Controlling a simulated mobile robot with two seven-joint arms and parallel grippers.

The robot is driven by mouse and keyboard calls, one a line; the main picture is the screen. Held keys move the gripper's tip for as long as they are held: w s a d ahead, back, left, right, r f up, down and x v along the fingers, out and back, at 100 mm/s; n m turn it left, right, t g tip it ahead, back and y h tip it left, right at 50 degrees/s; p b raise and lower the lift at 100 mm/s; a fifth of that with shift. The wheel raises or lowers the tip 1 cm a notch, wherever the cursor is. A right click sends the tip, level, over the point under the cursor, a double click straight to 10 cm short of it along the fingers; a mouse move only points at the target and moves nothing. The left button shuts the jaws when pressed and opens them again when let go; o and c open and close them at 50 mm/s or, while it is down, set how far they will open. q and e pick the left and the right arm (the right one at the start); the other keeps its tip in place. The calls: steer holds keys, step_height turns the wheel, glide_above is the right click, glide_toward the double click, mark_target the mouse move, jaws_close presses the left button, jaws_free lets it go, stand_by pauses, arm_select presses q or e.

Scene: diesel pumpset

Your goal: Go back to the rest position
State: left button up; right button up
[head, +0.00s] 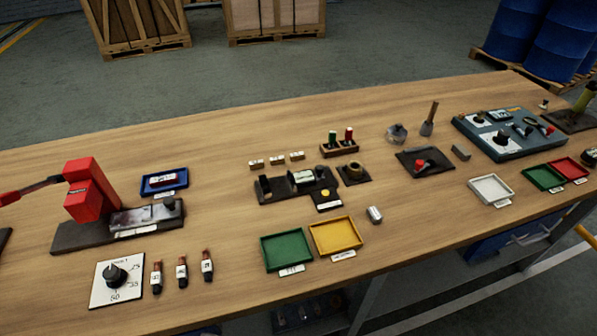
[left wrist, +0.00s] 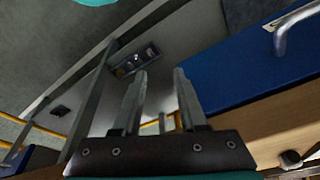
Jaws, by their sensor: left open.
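In the left wrist view my left gripper (left wrist: 156,95) is open, its two grey fingers apart with nothing between them. It points down past a table edge toward the floor and a lower shelf. Neither gripper shows in the head view. The head view shows the wooden workbench (head: 230,150) with its fixtures and trays, and no arm of mine over it that I can make out. My right gripper is in neither view.
The bench holds a red press (head: 83,190), a dial plate (head: 117,279), a green tray (head: 286,250), a yellow tray (head: 336,237), a white tray (head: 491,189) and a blue-grey panel (head: 508,134). A blue surface (left wrist: 245,62) lies right of my left gripper. Crates and barrels stand behind.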

arm_select(q)
steer(key=s+f+b, duration=0.2)
steer(key=s+f, duration=0.1)
steer(key=f, duration=0.6)
steer(key=s+f+b, duration=0.1)
steer(key=s+f, duration=0.2)
steer(key=f, duration=0.6)
steer(key=s+a+f+g+b, duration=0.1)
steer(key=s+a+f+b, duration=0.2)
steer(key=s+f, duration=0.8)
steer(key=shift+s+f+g+b, duration=0.3)
steer(key=shift+f+g+b, duration=0.1)
steer(key=shift+f, duration=0.25)
